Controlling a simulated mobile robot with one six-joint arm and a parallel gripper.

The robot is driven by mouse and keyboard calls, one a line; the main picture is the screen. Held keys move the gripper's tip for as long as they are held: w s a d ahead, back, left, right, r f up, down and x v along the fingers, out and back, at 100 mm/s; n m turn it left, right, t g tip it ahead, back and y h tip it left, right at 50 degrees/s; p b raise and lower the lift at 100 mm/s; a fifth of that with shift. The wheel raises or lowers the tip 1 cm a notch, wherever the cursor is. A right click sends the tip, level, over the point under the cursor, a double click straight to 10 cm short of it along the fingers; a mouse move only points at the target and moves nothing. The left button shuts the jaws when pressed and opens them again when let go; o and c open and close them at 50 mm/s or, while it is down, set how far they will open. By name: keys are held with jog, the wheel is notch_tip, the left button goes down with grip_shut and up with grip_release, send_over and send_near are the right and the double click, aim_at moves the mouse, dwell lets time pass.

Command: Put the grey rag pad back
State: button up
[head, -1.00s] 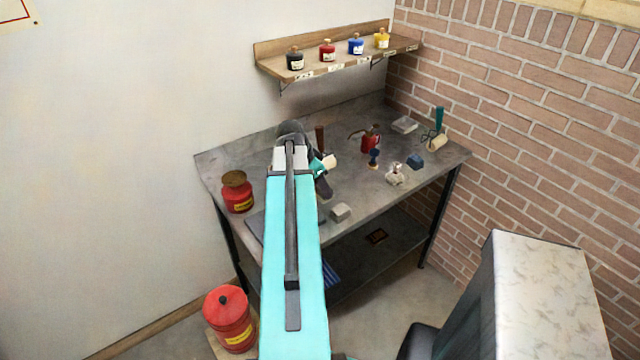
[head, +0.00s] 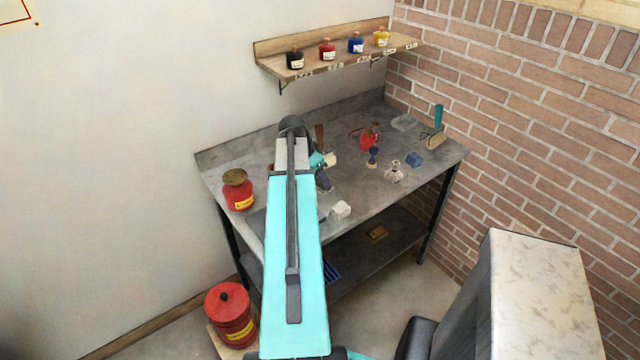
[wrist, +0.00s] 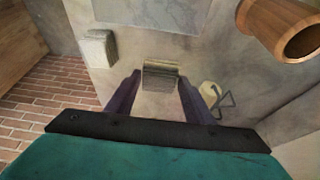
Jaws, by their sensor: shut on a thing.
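My gripper (wrist: 160,88) is shut on a small grey-tan layered block, the grey rag pad (wrist: 161,74), which shows between its two dark fingers in the wrist view. In the head view my gripper (head: 324,182) is over the middle of the workbench, partly behind my arm. I cannot make out the held pad there. A paler folded pad (wrist: 98,47) lies apart, to the left in the wrist view. Whether the held pad touches the bench top (head: 365,185) is hard to tell.
A whitish block (head: 341,209) lies near the bench's front edge. A red jar (head: 238,190) is at left.

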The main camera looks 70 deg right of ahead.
aim_at(318, 182)
jog(key=shift+f+p, duration=0.7)
jog(key=shift+f, duration=0.8)
jog(key=shift+f, duration=0.15)
jog(key=o, duration=1)
jog(key=shift+r, duration=0.25)
jog(key=shift+b+v, duration=1.65)
jog(key=shift+v, duration=4.25)
